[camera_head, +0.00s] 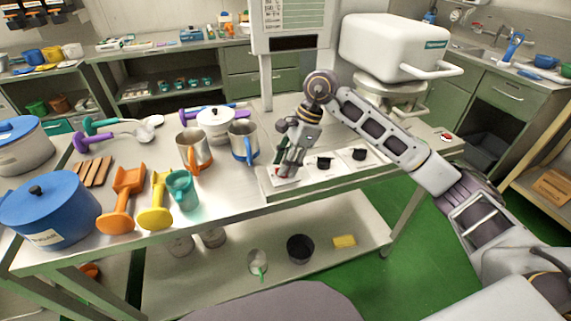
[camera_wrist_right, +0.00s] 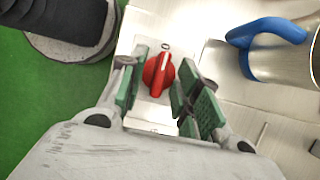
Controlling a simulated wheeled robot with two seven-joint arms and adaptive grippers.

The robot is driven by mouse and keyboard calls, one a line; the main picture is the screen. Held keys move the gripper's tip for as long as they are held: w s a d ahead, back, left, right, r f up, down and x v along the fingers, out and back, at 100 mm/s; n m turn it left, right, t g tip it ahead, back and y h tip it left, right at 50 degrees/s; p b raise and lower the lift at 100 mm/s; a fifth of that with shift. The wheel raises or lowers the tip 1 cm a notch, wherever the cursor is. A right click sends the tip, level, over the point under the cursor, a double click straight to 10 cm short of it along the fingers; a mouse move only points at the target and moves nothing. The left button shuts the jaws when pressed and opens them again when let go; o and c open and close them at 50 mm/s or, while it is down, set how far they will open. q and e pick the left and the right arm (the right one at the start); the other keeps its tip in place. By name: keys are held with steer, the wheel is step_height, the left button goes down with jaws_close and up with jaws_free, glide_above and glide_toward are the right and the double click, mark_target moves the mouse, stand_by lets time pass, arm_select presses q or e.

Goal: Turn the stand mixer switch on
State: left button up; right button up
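A red rotary knob (camera_wrist_right: 158,74) with a white pointer line sits on a light plate in the right wrist view, with a small round mark above it. My right gripper (camera_wrist_right: 163,82) is open, its green-padded fingers on either side of the knob; I cannot tell whether they touch it. In the head view, my right gripper (camera_head: 286,168) points down at the left end of a control panel (camera_head: 310,179) at the table's front edge and mostly hides the red knob. A white machine (camera_head: 390,45), which looks like the stand mixer, stands at the back right. My left gripper is not in view.
Two black knobs (camera_head: 325,162) (camera_head: 358,154) lie to the right on the panel. A steel mug with a blue handle (camera_head: 243,142) stands close left of the gripper. Scoops, a blue pot (camera_head: 50,212) and ladles fill the table's left side.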

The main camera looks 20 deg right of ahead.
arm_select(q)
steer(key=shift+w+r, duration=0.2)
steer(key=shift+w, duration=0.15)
arm_select(e)
steer(key=shift+a+f, duration=0.1)
steer(key=shift+f, duration=0.15)
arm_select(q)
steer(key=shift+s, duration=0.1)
arm_select(e)
jaws_close()
